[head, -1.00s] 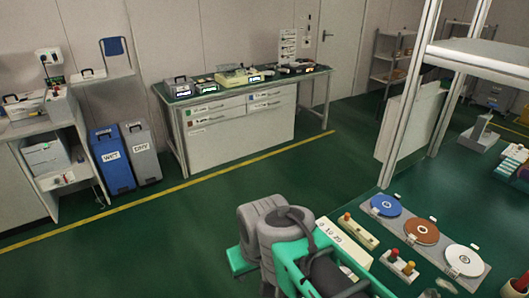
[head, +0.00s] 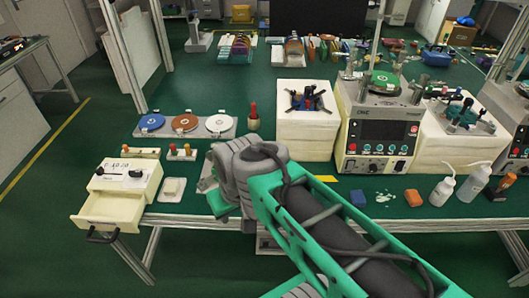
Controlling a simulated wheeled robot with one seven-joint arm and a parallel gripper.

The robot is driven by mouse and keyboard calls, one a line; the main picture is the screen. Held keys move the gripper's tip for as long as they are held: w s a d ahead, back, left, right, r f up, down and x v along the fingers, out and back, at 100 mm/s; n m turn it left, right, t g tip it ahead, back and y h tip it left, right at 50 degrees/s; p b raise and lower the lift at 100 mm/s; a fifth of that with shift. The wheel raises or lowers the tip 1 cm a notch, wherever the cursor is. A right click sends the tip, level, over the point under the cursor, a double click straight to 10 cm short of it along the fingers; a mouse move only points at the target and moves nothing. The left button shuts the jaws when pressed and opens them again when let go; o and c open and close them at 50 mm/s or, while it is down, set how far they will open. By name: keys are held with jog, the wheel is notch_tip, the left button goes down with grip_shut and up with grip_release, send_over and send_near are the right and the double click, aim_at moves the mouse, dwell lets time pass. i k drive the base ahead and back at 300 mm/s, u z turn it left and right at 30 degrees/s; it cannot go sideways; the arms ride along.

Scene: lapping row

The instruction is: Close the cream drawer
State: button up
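The cream drawer (head: 110,211) is pulled out of a small cream cabinet (head: 132,177) at the left front corner of the green bench. It stands open toward me, and its inside looks empty. A dark bar handle (head: 102,237) is on its front. My grey and green arm fills the lower middle of the head view, to the right of the drawer. The end of my arm is hidden behind its own links, so my gripper does not show. I see no contact between my arm and the drawer.
A small white dish (head: 172,190) lies right of the cabinet. Coloured discs (head: 185,122) sit on a plate behind it. A lapping machine (head: 378,130) stands behind my arm. Bottles (head: 443,190) stand at the right. Green floor (head: 60,265) is free at front left.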

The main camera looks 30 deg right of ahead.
aim_at(117, 212)
jog(key=u, duration=0.2)
jog(key=i, duration=0.7)
jog(key=z, duration=0.45)
jog(key=k, duration=0.55)
jog(key=u, duration=1.15)
jog(key=i, duration=0.5)
jog(key=u, duration=1.9)
jog(key=k, duration=0.3)
